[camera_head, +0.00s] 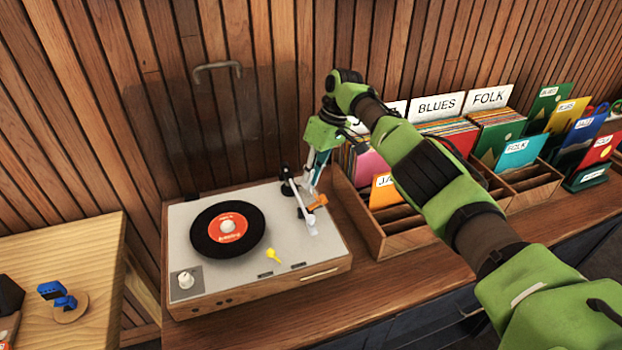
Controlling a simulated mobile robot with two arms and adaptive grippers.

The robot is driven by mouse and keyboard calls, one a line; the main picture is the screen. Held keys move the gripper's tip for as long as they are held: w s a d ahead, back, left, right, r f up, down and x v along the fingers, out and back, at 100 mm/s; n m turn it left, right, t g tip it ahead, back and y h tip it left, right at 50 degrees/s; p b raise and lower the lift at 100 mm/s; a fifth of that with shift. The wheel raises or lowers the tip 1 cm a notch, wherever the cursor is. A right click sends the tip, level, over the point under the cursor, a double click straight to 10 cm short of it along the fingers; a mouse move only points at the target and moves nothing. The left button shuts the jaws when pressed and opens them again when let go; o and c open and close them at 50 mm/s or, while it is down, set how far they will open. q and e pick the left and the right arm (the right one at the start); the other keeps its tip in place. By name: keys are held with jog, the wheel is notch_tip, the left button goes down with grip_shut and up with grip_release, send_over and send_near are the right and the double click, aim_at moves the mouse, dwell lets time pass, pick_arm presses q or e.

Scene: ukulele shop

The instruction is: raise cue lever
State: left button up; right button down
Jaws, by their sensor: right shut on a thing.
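The turntable (182,232) sits on the wooden counter with a black record (205,243) with a red label on its platter. Its white tonearm (300,203) stands at the right of the deck, off the record. A small orange lever (318,202), which looks like the cue lever, is beside the tonearm. My right gripper (311,183) comes down from above behind the tonearm and is shut at the orange lever. The fingertips are small and partly hidden, so the exact contact is hard to see. My left gripper is not in view.
A yellow piece (273,255) is on the deck's front. A clear raised lid with a handle (218,66) stands behind. Wooden record bins (398,238) are close on the right, under my right arm. A lighter table (60,250) with a small blue object (57,295) is at left.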

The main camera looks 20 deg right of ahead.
jog(key=shift+d, duration=0.1)
jog(key=c, duration=2.1)
grip_release()
jog(key=v, duration=1.2)
jog(key=shift+f, duration=0.15)
